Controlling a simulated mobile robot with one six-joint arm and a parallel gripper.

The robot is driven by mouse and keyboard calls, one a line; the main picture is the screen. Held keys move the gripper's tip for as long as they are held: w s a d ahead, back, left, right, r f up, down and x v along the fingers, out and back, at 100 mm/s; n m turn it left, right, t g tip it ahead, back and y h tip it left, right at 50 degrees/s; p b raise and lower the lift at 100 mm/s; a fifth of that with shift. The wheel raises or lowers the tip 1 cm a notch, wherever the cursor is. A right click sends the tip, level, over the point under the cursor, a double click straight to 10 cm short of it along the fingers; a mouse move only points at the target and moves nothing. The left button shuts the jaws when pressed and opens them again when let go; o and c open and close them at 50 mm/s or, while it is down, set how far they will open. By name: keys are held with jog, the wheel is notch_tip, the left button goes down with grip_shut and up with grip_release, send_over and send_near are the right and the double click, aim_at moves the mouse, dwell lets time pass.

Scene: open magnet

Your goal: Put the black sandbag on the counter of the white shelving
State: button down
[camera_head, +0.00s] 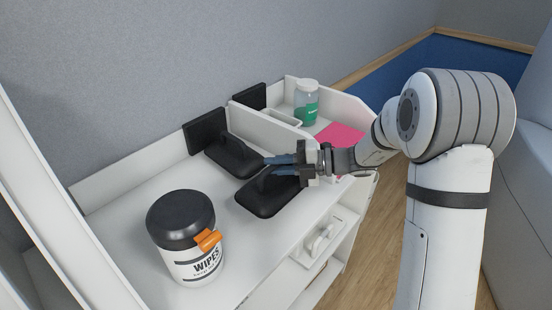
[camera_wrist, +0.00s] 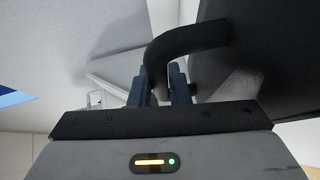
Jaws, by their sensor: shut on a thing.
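A black sandbag (camera_head: 266,196) with a raised handle is at the right front part of the white shelving's counter (camera_head: 130,207). My gripper (camera_head: 279,165) is shut on its handle, coming from the right. In the wrist view the black handle (camera_wrist: 186,40) curves between my gripper's fingers (camera_wrist: 167,82), and the sandbag's body (camera_wrist: 262,55) fills the upper right. I cannot tell whether the sandbag's underside touches the counter. A second black sandbag-like block with a handle (camera_head: 232,156) lies on the counter just behind it.
A white wipes tub with black lid (camera_head: 187,240) stands at the counter's front left. Black upright pads (camera_head: 204,130) stand at the back. The counter's left middle is clear.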

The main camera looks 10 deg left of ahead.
aim_at(276, 180)
jog(key=shift+a+f, duration=0.1)
jog(key=shift+f, duration=1.65)
jog(key=shift+s, duration=0.1)
jog(key=c, duration=1.8)
grip_release()
jog(key=shift+f, duration=0.2)
jog(key=o, duration=0.4)
jog(key=shift+o, duration=0.2)
jog(key=shift+r, duration=0.1)
